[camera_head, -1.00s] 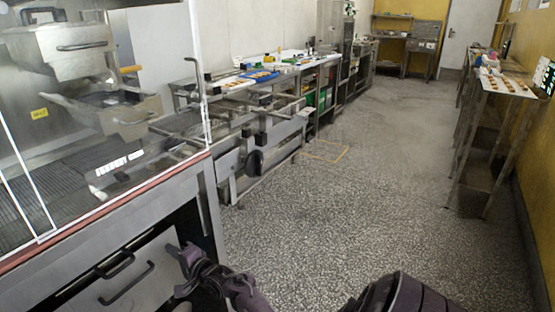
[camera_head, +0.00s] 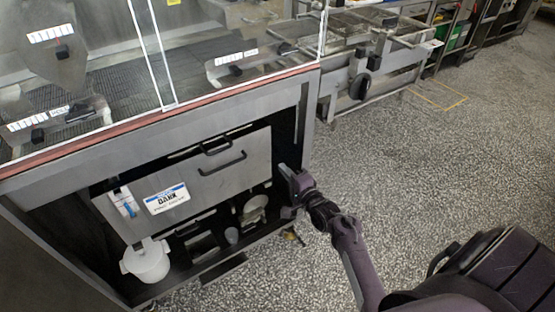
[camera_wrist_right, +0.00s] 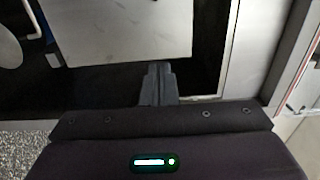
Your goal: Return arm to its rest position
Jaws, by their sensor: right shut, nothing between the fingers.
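My right arm (camera_head: 355,255) reaches up from the lower right of the head view. My right gripper (camera_head: 287,188) is beside the right end of the open-fronted machine base, close to the dark opening under the drawer front. In the right wrist view its fingers (camera_wrist_right: 157,82) are together and empty, in front of a pale metal panel (camera_wrist_right: 130,28). My left gripper is not in view.
The enrober machine (camera_head: 200,105) has a glass guard and a mesh bed. A drawer front (camera_head: 235,165) with handles and a "DARK" label sits below. A white pot (camera_head: 147,262) stands in the lower opening. The speckled floor (camera_head: 420,160) to the right is clear.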

